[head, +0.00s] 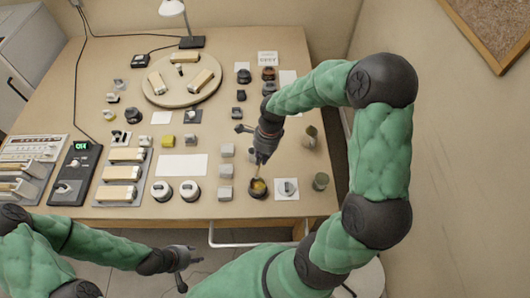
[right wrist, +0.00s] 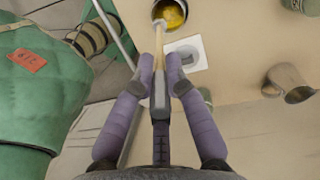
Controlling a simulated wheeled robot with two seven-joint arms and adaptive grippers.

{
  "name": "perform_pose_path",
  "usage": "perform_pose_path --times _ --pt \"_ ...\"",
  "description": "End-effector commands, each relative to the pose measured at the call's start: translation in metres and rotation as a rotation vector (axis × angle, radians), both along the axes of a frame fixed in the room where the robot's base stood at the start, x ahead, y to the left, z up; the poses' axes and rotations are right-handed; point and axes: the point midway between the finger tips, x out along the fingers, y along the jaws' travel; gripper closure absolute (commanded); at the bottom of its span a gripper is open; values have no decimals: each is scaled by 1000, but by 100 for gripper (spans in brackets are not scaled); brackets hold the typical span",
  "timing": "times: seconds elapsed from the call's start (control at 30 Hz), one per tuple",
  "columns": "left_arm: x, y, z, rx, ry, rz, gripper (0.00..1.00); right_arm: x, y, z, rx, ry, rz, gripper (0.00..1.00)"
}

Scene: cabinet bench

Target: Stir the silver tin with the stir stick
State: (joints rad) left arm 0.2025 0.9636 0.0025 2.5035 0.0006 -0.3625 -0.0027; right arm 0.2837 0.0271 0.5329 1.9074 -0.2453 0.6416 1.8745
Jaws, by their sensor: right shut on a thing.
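The silver tin (head: 250,194) stands near the front edge of the bench and holds a yellow-orange content. Its rim also shows at the top of the right wrist view (right wrist: 157,11). My right gripper (head: 263,152) is above the tin, shut on the stir stick (head: 258,172). In the right wrist view the stick (right wrist: 160,50) runs from between the fingers to the tin's opening. Its pale far end overlaps the opening; I cannot tell how deep it reaches. My left gripper (head: 185,268) is open and empty, off the bench's front edge.
Small grey blocks (head: 226,171) stand left of the tin. Two round dials (head: 190,190) and a white sheet (head: 180,165) lie further left. A rail (head: 232,245) runs along the front.

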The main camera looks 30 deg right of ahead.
Motion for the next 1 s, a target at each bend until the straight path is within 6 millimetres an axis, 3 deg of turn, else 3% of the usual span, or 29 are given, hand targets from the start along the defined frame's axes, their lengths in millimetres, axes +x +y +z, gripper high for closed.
perform_pose_path --times 1.0 --pt "0 0 -47 0 0 0 60 0 -10 -63 -1 0 0 100"
